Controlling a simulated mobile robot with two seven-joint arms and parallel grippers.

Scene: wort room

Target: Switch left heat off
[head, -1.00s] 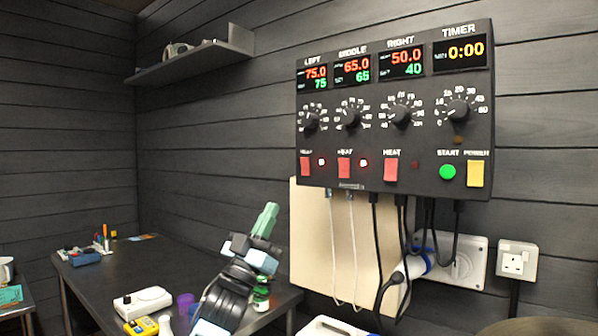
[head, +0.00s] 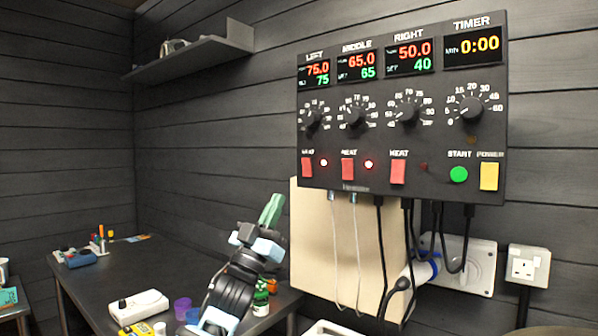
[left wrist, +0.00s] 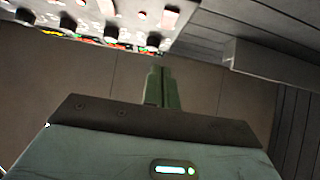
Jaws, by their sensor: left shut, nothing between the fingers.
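The black control panel (head: 402,110) hangs on the wall. Its red LEFT heat switch (head: 307,167) is at the lower left, and the small lamp (head: 323,162) beside it glows red. The LEFT display (head: 314,73) reads 75.0 over 75. My left gripper (head: 271,209) points up, below and left of that switch and apart from it. Its green fingers are shut and empty. In the left wrist view the shut fingers (left wrist: 155,85) point toward the panel (left wrist: 90,22), which lies at the top left, cut off and blurred. My right gripper is not in view.
The MIDDLE heat switch (head: 348,169) has a lit lamp; the lamp by the RIGHT heat switch (head: 397,172) is dark. Cables hang below the panel over a beige board (head: 312,250). A dark table (head: 95,283) holds small items. A shelf (head: 190,57) is at upper left.

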